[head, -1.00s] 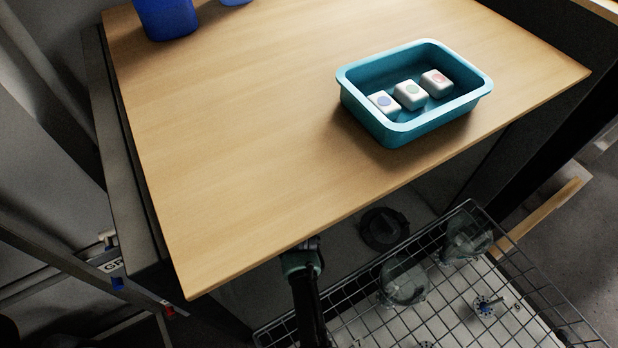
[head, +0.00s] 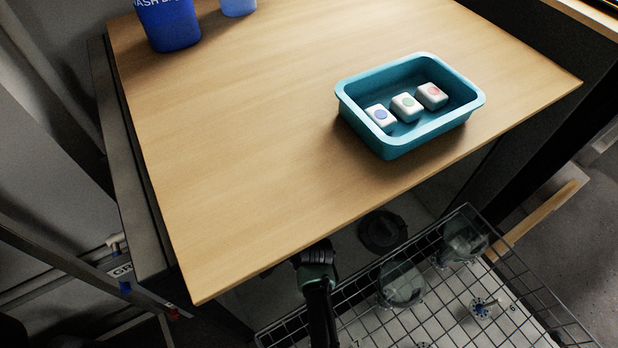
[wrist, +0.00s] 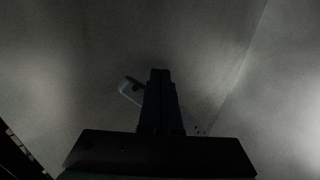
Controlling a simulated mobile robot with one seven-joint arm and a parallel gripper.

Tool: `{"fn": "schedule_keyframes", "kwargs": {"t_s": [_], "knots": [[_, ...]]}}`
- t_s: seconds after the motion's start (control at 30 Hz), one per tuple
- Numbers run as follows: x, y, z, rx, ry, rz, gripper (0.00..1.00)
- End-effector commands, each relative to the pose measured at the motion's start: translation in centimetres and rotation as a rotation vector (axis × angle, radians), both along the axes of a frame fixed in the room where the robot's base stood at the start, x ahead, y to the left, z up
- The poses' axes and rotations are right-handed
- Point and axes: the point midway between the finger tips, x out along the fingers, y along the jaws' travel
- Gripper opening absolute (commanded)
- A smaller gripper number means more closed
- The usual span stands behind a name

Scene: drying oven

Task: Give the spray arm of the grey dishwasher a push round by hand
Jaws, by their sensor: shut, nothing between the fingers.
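The grey dishwasher (head: 345,242) is open under the wooden worktop. In the wrist view its dim grey interior (wrist: 75,60) surrounds my gripper (wrist: 160,72). My gripper's fingers are together, with nothing between them. The pale spray arm (wrist: 130,91) lies slantwise behind the fingers. Its left end shows beside the fingertips and a bit shows low on their right; the middle is hidden. I cannot tell whether the fingers touch it. In the head view my arm reaches in under the worktop's front edge, and the fingers are hidden there.
A wire rack (head: 440,320) with glass vessels (head: 403,285) stands pulled out right of my arm. A dark round part (head: 382,230) lies behind it. The worktop (head: 250,130) overhangs my arm and bears a teal tray (head: 400,140) with white blocks and a blue tub (head: 170,25).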

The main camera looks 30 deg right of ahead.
Motion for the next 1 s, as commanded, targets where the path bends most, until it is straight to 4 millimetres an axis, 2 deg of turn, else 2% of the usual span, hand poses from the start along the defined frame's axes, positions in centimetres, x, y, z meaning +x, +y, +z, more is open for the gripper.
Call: {"fn": "schedule_keyframes", "kwargs": {"t_s": [0.6,1.0], "knots": [[-2.3,-2.0,0.1,0.001,0.0,-0.002,0.0],[-2.5,-2.1,0.0,0.001,0.0,-0.001,0.0]]}}
